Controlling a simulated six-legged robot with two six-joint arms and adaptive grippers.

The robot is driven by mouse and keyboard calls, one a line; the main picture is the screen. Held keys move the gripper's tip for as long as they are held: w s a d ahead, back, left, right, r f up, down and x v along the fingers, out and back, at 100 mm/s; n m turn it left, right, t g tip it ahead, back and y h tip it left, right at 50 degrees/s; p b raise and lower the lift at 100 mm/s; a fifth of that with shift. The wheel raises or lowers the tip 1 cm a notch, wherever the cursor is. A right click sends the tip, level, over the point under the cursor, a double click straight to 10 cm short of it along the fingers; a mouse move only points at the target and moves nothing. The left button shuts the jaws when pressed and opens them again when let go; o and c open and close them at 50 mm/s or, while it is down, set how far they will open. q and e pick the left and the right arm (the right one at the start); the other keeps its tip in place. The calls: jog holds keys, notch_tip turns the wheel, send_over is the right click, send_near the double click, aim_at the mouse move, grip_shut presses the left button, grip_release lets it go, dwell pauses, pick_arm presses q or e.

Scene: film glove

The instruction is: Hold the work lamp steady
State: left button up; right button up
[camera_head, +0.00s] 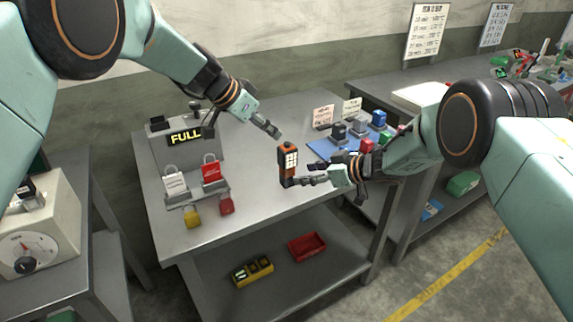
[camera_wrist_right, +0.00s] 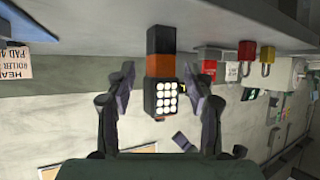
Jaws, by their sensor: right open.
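The work lamp (camera_head: 289,158) is an orange and black block with a lit panel of white LEDs. It stands upright on the grey bench near its right front part. My right gripper (camera_head: 308,180) is low beside it, on its right. In the right wrist view the lamp (camera_wrist_right: 164,66) appears upside down, between the open fingers of my right gripper (camera_wrist_right: 160,92), with a gap on each side. My left gripper (camera_head: 274,131) is above and just left of the lamp, apart from it; whether its fingers are open is unclear.
A grey box with a "FULL" display (camera_head: 185,137) and a rack with white (camera_head: 174,182) and red (camera_head: 211,172) padlocks stand on the left. A blue mat (camera_head: 322,149) with several blocks lies behind the lamp. A red tray (camera_head: 307,247) is on the lower shelf.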

aim_at(293, 174)
jog(key=x, duration=0.4)
jog(key=shift+w+a+f, duration=0.1)
jog(key=shift+a, duration=0.35)
jog(key=shift+x, duration=0.95)
pick_arm(q)
jog(key=shift+s+r, duration=0.1)
jog(key=shift+s, duration=0.05)
pick_arm(e)
jog(key=shift+d, duration=0.1)
pick_arm(q)
jog(key=shift+s, duration=0.1)
jog(key=shift+w, duration=0.2)
pick_arm(e)
jog(key=shift+w+f, duration=0.1)
jog(key=shift+w, duration=0.05)
jog(key=c, duration=0.6)
pick_arm(q)
jog(key=shift+s, duration=0.15)
jog(key=c, duration=0.4)
grip_shut()
jog(key=shift+d, duration=0.1)
